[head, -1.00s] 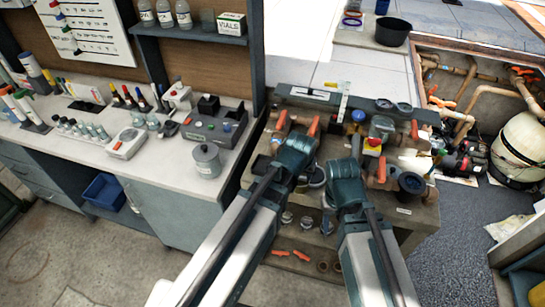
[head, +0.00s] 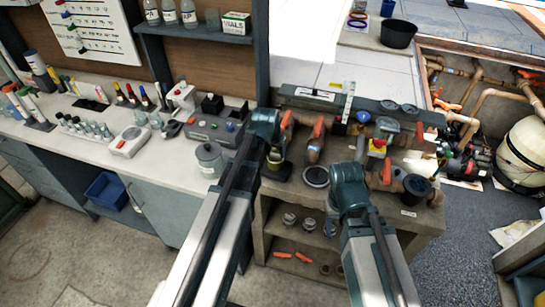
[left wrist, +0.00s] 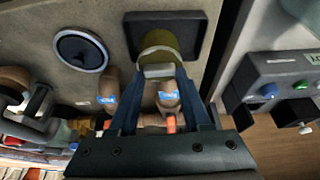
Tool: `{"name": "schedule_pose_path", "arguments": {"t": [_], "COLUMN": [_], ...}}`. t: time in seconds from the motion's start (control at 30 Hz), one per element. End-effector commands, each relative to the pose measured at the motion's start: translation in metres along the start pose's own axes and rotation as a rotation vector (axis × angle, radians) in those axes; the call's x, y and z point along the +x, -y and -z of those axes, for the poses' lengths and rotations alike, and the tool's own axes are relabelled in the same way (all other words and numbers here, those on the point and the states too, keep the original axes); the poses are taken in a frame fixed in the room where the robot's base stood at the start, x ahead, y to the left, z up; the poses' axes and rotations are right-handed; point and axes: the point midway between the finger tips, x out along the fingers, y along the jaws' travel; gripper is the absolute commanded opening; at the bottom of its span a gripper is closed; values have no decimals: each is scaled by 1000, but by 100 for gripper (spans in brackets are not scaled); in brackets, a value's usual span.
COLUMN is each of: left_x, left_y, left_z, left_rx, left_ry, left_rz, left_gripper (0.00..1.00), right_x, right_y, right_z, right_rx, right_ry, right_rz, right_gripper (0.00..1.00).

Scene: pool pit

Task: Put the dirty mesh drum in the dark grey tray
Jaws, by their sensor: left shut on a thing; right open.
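The dirty mesh drum (left wrist: 160,40) is an olive-yellow cylinder between the fingers of my left gripper (left wrist: 158,72) in the left wrist view. It overlaps the dark grey tray (left wrist: 195,30), inside its outline; I cannot tell whether it touches the tray floor. In the head view my left gripper (head: 272,148) is over the tray (head: 268,168) at the bench's left end, and the wrist hides much of both. My right gripper (head: 348,188) is open, over the front of the bench; its fingertips are mostly hidden.
A round dark-rimmed disc (head: 316,176) lies right of the tray. Pipes with orange handles (head: 318,127) stand behind it. A lidded grey pot (head: 209,158) stands on the counter at left. A blue-knobbed control box (head: 215,128) is close to my left gripper.

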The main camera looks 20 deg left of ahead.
Motion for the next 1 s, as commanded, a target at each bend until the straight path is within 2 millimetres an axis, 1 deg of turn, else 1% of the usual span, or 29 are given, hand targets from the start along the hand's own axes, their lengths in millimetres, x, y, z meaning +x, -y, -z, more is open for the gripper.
{"name": "schedule_pose_path", "arguments": {"t": [0.17,0.27,0.4,0.53,0.8,0.97,1.0], "left_x": [1,5,25,38,36,40,39], "left_y": [3,11,11,11,11,11,11], "left_z": [2,7,-3,-8,-8,-9,-9], "left_rx": [-1,-2,1,0,0,0,0], "left_ry": [0,0,0,0,0,0,0], "left_rz": [0,1,-1,0,0,0,0], "left_gripper": [0,0,0,0,0,0,52], "right_x": [0,2,24,38,36,40,40], "right_y": [0,0,2,4,3,4,4], "right_z": [0,0,1,2,2,2,2], "right_rx": [0,0,1,1,1,1,1], "right_ry": [0,0,0,0,0,0,0], "right_rz": [0,0,0,0,0,0,0], "right_gripper": [50,50,50,50,50,50,50]}}
